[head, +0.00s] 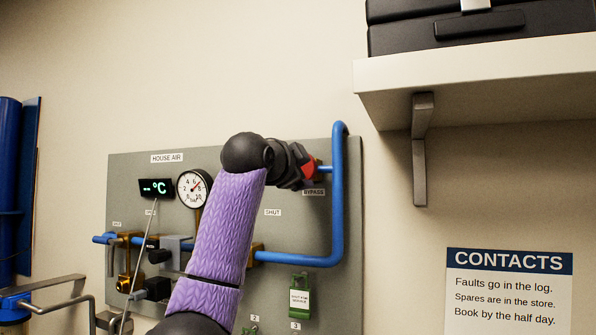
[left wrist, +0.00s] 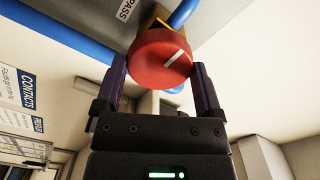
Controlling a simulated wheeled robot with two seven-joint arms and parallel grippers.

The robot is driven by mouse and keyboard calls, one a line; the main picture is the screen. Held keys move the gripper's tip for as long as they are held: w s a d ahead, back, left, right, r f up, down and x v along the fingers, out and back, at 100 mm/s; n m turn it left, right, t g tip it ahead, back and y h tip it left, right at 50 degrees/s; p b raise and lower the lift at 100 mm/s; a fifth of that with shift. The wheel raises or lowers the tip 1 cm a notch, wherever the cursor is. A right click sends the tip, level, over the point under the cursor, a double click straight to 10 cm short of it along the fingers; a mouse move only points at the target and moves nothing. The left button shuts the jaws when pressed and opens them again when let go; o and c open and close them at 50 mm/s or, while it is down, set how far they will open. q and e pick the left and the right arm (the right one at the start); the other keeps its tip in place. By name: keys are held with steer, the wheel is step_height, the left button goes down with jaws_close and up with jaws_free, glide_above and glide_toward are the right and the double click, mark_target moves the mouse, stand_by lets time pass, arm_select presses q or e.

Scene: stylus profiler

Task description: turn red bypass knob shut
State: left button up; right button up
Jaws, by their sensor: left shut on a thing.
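The red bypass knob (left wrist: 158,60) is a round red disc with a white line across its face, slanted in the left wrist view. My left gripper (left wrist: 159,72) is shut on it, with one finger on each side of its rim. In the head view the gripper (head: 300,168) reaches the upper right of the grey panel, and only a bit of the red knob (head: 309,171) shows past it. The BYPASS label (head: 313,192) is just below the knob. My right gripper is in neither view.
The grey HOUSE AIR panel (head: 130,190) carries a pressure gauge (head: 193,189), a temperature display (head: 156,188) and a blue pipe (head: 339,200) right of the knob. A green tag (head: 300,298) hangs low.

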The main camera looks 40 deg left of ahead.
arm_select(q)
steer(key=shift+c, duration=0.4)
steer(key=n, duration=2.7)
steer(key=shift+d+n, duration=0.1)
steer(key=shift+n, duration=0.3)
steer(key=n, duration=0.4)
steer(key=shift+n, duration=0.3)
steer(key=n, duration=2.1)
steer(key=shift+n, duration=0.4)
steer(key=o, duration=1.1)
